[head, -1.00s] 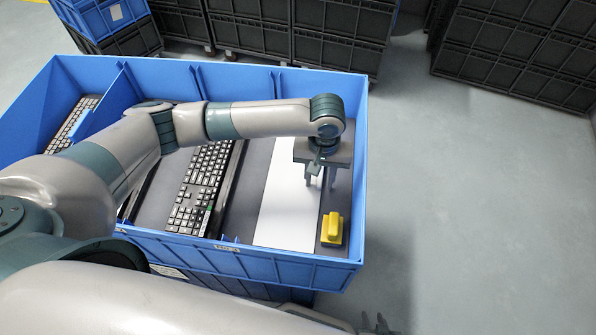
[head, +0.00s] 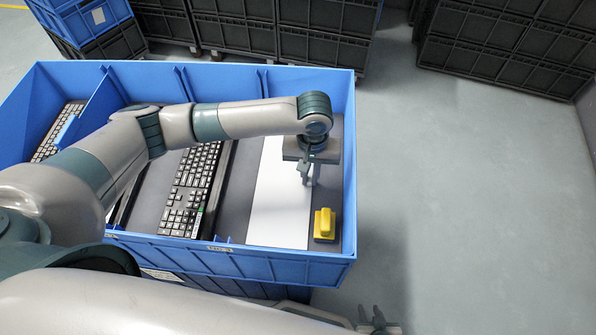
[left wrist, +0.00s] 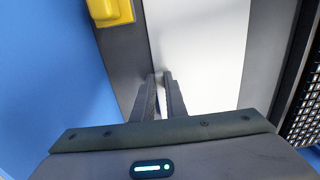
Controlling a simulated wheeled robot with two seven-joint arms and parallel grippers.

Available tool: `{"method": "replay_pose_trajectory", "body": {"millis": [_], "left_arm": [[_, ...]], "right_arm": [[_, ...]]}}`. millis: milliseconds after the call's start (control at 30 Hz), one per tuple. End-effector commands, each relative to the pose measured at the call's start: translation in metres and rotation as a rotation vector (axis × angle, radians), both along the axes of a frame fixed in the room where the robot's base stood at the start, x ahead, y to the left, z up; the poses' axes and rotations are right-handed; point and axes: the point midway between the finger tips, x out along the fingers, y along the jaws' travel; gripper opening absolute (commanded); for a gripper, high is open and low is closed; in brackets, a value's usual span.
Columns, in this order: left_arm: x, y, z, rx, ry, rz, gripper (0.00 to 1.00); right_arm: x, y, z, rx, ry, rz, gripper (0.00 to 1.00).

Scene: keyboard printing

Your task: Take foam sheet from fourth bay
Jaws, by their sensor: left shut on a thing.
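The white foam sheet (head: 282,200) lies long and flat in the rightmost bay of the blue crate (head: 345,200), on a dark grey surface. My left gripper (head: 308,176) reaches down over the sheet's right edge, fingers close together. In the left wrist view the gripper (left wrist: 160,78) is shut on the edge of the foam sheet (left wrist: 200,45). The fingers hide the part they grip, and I cannot tell whether the sheet is lifted. My right gripper (head: 372,318) is at the bottom of the head view, outside the crate, fingers apart and empty.
A yellow block (head: 324,223) sits on the dark surface near the crate's front right corner. A black keyboard (head: 190,190) lies left of the sheet; another keyboard (head: 58,130) is in the far left bay. Dark crates (head: 500,50) stand behind. The floor at right is clear.

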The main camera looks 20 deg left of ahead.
Motion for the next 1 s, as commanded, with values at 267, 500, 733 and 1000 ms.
{"method": "replay_pose_trajectory", "body": {"millis": [267, 500, 733, 1000], "left_arm": [[0.001, -0.001, 0.012, -0.002, -0.001, -0.001, 0.0], [0.001, -0.001, 0.047, -0.001, -0.003, 0.0, 0.0], [0.002, -0.001, 0.103, -0.003, -0.005, -0.001, 0.0], [0.001, -0.001, 0.182, -0.003, -0.005, -0.002, 0.0]], "right_arm": [[-0.001, 0.0, -0.001, 0.0, 0.002, 0.0, 0.31], [-0.004, -0.001, -0.002, -0.002, 0.009, 0.0, 0.31], [-0.004, -0.002, -0.003, -0.004, 0.014, 0.0, 0.31], [-0.002, -0.002, -0.001, -0.004, 0.009, -0.001, 0.31]]}}
